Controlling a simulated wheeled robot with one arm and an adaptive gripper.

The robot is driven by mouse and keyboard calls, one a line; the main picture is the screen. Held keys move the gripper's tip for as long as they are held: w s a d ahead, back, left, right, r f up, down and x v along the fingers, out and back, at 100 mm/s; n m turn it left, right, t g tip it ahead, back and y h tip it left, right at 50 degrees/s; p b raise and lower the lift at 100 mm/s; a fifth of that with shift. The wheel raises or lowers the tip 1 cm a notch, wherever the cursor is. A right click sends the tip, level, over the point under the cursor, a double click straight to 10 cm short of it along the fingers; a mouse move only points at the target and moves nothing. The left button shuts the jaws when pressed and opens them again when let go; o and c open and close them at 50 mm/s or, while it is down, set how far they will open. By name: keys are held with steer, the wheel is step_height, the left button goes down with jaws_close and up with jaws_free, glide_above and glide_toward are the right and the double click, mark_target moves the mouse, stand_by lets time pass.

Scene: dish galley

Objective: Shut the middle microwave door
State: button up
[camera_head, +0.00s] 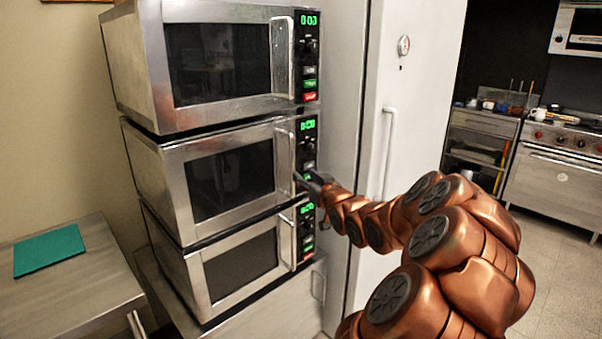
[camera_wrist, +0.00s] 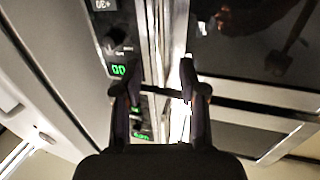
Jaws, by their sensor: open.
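The middle microwave (camera_head: 158,190) is a steel box in a stack of three. Its door (camera_head: 230,180), with a dark window and an upright bar handle (camera_head: 284,150), looks shut or nearly shut; I cannot tell whether a small gap remains. My gripper (camera_head: 306,181) is in front of the lower part of the handle, by the control panel. In the wrist view my gripper (camera_wrist: 159,78) has its two dark fingers apart, with bright upright metal between and beyond the tips. The dark window lies right of them and the panel with green digits left. Contact cannot be told.
The top microwave (camera_head: 215,60) and bottom microwave (camera_head: 235,265) look shut. A tall pale fridge (camera_head: 420,90) with an upright handle stands close to their right. A steel table (camera_head: 70,290) with a green mat (camera_head: 48,250) stands at left. Floor (camera_head: 560,270) is open at right.

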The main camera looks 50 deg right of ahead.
steer(key=shift+v, duration=0.8)
steer(key=shift+r, duration=0.1)
steer(key=w+a+f+n+g+y, duration=0.1)
steer(key=w+a+f+g, duration=0.15)
steer(key=a, duration=0.35)
steer(key=w+a+f+g+y, duration=0.2)
steer(key=a+f, duration=0.2)
steer(key=a, duration=0.2)
steer(key=s+a+f+n+g+y, duration=0.1)
steer(key=s+a+f+g, duration=0.15)
steer(key=a, duration=0.35)
steer(key=s+a+f+g+y, duration=0.1)
steer(key=s+a+f+g, duration=0.15)
steer(key=a, duration=0.45)
steer(key=s+a+n+g+y, duration=0.1)
steer(key=s+a+g, duration=0.3)
steer(key=s+a, duration=0.6)
steer(key=s+a+f+n+g, duration=0.1)
steer(key=s+a+g, duration=0.4)
steer(key=s+a, duration=0.5)
steer(key=s, duration=0.7)
steer(key=shift+f+y+p, duration=0.25)
steer(key=shift+y+p, duration=0.15)
